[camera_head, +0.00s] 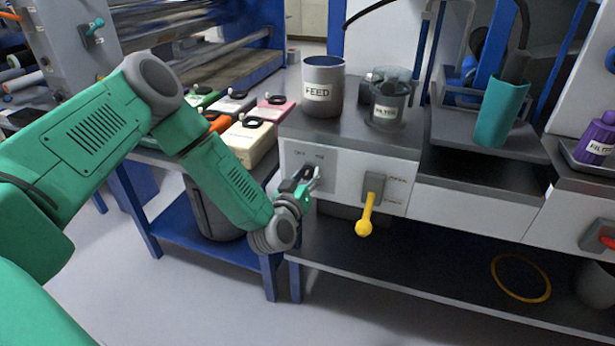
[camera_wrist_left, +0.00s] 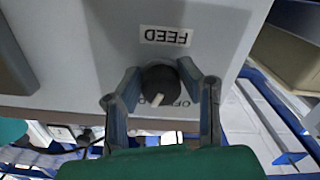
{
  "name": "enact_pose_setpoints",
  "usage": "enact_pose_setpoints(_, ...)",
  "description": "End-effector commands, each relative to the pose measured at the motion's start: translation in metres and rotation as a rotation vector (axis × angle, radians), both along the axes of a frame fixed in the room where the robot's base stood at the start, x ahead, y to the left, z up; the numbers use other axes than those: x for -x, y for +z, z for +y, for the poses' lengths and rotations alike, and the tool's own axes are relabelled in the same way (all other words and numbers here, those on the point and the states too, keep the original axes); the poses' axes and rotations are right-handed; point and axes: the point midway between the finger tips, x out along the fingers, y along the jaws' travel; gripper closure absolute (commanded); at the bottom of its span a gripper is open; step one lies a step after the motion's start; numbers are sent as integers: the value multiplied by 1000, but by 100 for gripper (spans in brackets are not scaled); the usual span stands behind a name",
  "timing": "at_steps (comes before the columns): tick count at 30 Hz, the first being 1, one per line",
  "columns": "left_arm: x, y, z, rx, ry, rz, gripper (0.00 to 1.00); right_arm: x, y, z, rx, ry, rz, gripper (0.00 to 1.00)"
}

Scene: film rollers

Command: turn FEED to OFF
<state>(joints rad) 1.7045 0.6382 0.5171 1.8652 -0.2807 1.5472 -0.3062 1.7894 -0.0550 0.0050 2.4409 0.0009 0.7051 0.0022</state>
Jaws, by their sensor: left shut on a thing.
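The FEED knob (camera_wrist_left: 160,84) is a round black dial with a white pointer mark, on a pale panel. The FEED label (camera_wrist_left: 166,36) appears upside down above it in the wrist view. The pointer mark slants to the lower left in that view. Lettering beginning "OF" shows beside the knob, partly hidden by a finger. My left gripper (camera_head: 303,184) is at the panel front (camera_head: 348,163), and its two fingers (camera_wrist_left: 163,98) are shut on the knob's sides. In the head view the gripper mostly hides the knob. My right gripper is not in view.
A yellow-handled lever (camera_head: 367,208) sticks out of the panel just right of my gripper. A grey FEED canister (camera_head: 323,86) and a clear cup (camera_head: 388,100) stand on the counter above. Coloured boxes (camera_head: 247,138) sit to the left. The floor in front is clear.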

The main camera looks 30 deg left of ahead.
Motion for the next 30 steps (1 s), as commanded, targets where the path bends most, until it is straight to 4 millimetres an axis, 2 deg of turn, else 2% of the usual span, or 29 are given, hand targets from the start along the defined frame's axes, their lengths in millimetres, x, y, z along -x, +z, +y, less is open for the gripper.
enact_pose_setpoints(18,2,-2,3,548,12,-131,97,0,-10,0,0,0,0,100)
enact_pose_setpoints(30,2,-2,4,800,15,-191,97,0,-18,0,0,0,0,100)
